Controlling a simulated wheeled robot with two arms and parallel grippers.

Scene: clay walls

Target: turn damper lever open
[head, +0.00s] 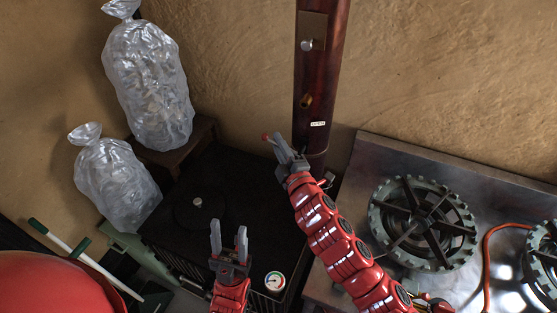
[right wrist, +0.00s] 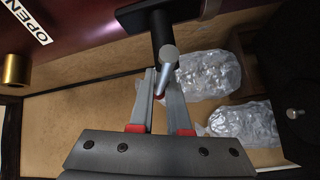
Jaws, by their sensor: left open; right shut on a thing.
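The dark red-brown flue pipe (head: 322,70) rises against the clay wall in the head view. A white label (head: 318,124) sits on it; the right wrist view shows the label reading OPEN (right wrist: 28,26). The damper lever (right wrist: 165,65) is a grey metal rod on a dark mount in the right wrist view. Its lower end lies between the fingers of my right gripper (right wrist: 162,88), which is shut on it. In the head view, my right gripper (head: 284,149) is left of the pipe's lower part. My left gripper (head: 229,240) is open and empty over the black stove top.
The black stove top (head: 170,230) has a round lid and a dial gauge (head: 275,281). A steel cooktop (head: 350,200) with burners (head: 424,222) is at right. Filled clear bags (head: 150,85) stand at left. A brass knob (head: 306,102) projects from the pipe.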

